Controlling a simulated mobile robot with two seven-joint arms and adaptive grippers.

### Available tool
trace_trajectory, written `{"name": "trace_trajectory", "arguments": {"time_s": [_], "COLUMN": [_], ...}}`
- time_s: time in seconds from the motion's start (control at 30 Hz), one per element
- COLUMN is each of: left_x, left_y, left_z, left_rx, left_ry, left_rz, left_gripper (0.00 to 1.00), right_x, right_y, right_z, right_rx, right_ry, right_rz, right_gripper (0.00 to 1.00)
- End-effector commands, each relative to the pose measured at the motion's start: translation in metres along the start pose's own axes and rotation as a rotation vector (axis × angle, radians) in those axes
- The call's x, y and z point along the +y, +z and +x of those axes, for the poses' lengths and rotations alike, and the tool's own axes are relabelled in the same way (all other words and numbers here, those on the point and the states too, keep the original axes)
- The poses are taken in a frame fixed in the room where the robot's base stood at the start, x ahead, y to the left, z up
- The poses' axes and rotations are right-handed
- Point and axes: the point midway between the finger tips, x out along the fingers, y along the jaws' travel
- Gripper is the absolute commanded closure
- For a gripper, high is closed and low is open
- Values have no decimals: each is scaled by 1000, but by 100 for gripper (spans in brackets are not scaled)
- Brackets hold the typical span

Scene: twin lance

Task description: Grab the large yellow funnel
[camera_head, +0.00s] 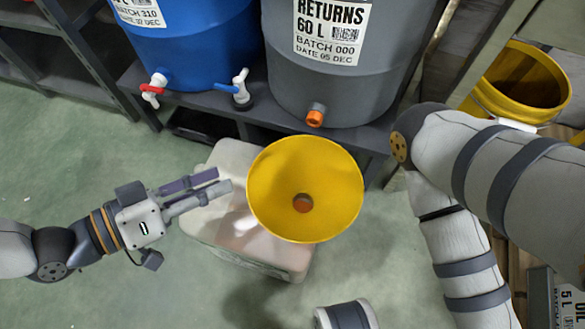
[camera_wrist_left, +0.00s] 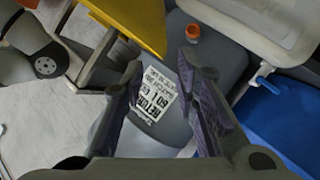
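The large yellow funnel (camera_head: 335,185) has its wide mouth facing up, over a pale container (camera_head: 220,235) on the floor. A small orange-brown round shows at its centre. My left gripper (camera_head: 223,180) points at the funnel's left rim, with a small gap in the picture.
A blue drum (camera_head: 200,45) and a grey drum (camera_head: 340,90) with taps stand on a dark shelf (camera_head: 370,137) behind the funnel. A yellow bucket (camera_head: 500,90) stands at the upper right. Green floor (camera_head: 100,180) around my left arm is clear.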

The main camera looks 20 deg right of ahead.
Motion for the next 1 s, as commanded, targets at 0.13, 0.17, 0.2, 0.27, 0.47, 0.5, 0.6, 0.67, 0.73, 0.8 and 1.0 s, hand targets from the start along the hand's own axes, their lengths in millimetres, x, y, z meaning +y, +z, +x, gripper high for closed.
{"name": "trace_trajectory", "arguments": {"time_s": [0.13,0.17,0.2,0.27,0.47,0.5,0.6,0.67,0.73,0.8,1.0], "left_x": [-3,-3,-2,-2,-1,-1,0,0,0,1,1], "left_y": [-2,-2,-1,-2,-4,-4,-5,-6,-7,-8,-8], "left_z": [13,20,30,44,72,79,100,110,118,122,121], "left_rx": [9,8,7,7,8,9,7,6,8,8,9], "left_ry": [11,12,13,12,10,10,11,10,9,9,8], "left_rz": [22,21,20,20,21,19,18,19,20,20,20], "left_gripper": [72,72,72,72,72,72,72,72,72,72,77], "right_x": [0,-1,-1,-1,-1,-1,-1,-1,-1,-1,-1], "right_y": [-2,-2,-3,-4,-6,-7,-8,-8,-8,-7,-7], "right_z": [6,7,9,12,16,17,21,23,24,24,24], "right_rx": [-12,-14,-18,-21,-27,-30,-39,-44,-47,-47,-47], "right_ry": [0,0,-1,-1,-1,-1,0,0,0,1,1], "right_rz": [-1,-1,-2,-2,-2,-3,-4,-4,-5,-5,-5], "right_gripper": [60,60,60,60,60,60,60,60,60,60,60]}}
